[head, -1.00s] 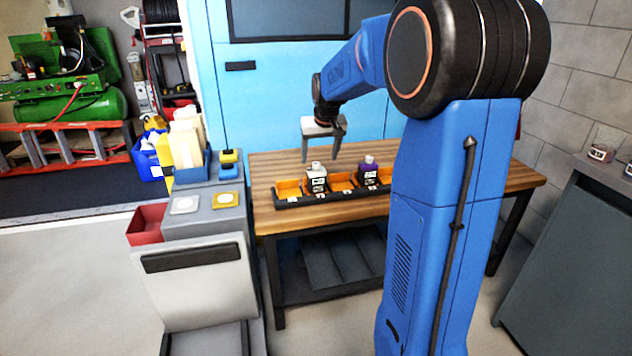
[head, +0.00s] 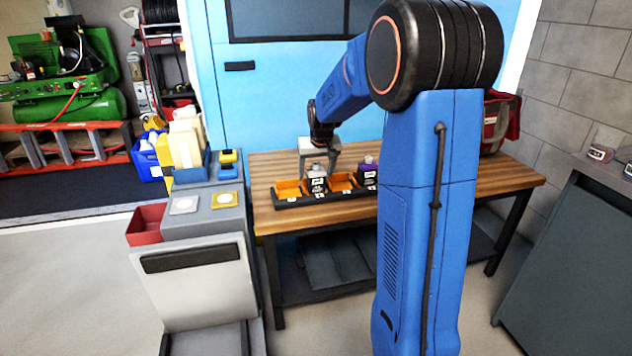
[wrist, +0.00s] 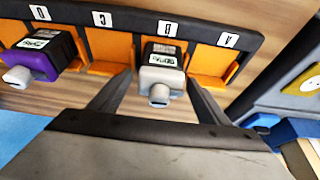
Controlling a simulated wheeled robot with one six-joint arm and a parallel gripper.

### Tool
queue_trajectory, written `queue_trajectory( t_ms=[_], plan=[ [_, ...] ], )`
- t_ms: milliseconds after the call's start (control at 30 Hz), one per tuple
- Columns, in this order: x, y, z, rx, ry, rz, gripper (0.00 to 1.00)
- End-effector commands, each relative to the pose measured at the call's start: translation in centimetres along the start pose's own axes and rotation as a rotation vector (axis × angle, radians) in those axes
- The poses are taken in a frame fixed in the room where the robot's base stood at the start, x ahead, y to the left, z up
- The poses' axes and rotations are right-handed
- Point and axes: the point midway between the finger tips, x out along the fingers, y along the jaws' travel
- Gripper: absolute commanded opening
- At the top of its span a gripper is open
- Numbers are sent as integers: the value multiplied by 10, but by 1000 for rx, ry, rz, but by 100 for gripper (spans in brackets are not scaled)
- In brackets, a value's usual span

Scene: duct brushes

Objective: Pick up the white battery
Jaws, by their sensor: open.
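The white battery (head: 316,184) has a pale top, a dark lower body and a label. It stands in the slot lettered B of a black tray (head: 300,202) with orange slots. In the wrist view the white battery (wrist: 161,62) sits between my fingers, its pale knob towards the palm. My gripper (head: 319,170) is open, pointing down, with one finger on each side of the battery; it also shows in the wrist view (wrist: 158,84). I cannot tell whether either finger touches the battery.
A purple battery (head: 367,172) stands in slot D; it also shows in the wrist view (wrist: 38,55). Slots A and C are empty. The tray lies on a wooden bench (head: 290,224). A grey stand (head: 207,222) with a red bin (head: 147,224) is at the left.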

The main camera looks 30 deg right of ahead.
Motion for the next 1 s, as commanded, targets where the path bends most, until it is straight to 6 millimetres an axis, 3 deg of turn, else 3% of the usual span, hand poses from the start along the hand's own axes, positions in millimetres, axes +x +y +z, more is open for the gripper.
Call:
queue_trajectory(
  t_ms=[33,267,633,1000],
  plan=[
    [0,0,0,0,0,0,70],
    [0,0,0,0,0,0,15],
    [-10,0,-5,0,4,0,14],
    [-67,0,-29,0,4,0,14]
  ],
)
